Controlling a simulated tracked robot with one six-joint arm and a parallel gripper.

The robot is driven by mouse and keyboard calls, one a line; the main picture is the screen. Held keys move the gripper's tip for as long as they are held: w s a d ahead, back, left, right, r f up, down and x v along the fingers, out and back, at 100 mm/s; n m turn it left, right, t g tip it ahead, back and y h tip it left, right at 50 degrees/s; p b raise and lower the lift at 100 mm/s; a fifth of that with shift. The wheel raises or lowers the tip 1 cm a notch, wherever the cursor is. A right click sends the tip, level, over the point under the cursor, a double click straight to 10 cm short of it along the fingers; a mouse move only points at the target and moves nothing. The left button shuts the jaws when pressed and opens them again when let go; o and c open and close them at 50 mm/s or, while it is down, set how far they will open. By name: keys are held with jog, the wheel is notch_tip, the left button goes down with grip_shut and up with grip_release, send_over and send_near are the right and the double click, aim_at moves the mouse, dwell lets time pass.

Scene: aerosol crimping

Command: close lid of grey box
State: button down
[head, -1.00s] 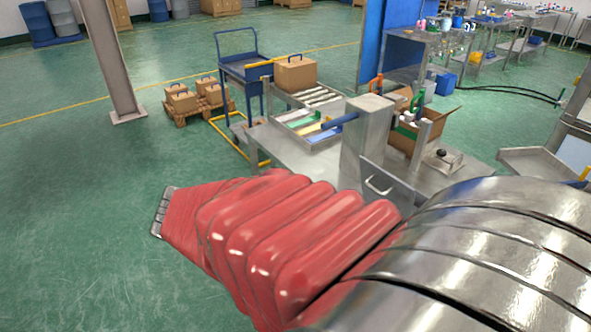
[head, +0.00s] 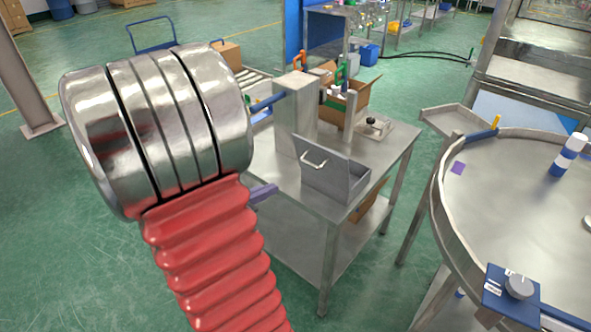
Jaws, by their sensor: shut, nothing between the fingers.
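The grey box (head: 357,190) is a metal box on a steel table, in the middle of the head view. Its lid (head: 332,176) stands raised, about upright, with a bright bar handle (head: 313,160) on the face turned toward me. My arm, with a silver drum and a red bellows, fills the left of the view. My gripper is not in view, so its place relative to the lid does not show.
The steel table (head: 395,150) also bears a metal column (head: 295,105) and a small fixture (head: 376,127). An open cardboard box (head: 362,97) stands behind. A round steel table (head: 520,225) with a blue control box (head: 512,291) is at right. Green floor lies between the tables.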

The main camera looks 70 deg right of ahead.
jog(key=r+x, duration=0.2)
jog(key=x, duration=1.1)
jog(key=shift+s+d+r, duration=0.25)
jog(key=shift+d+r, duration=0.1)
jog(key=shift+r, duration=0.05)
dwell(0.4)
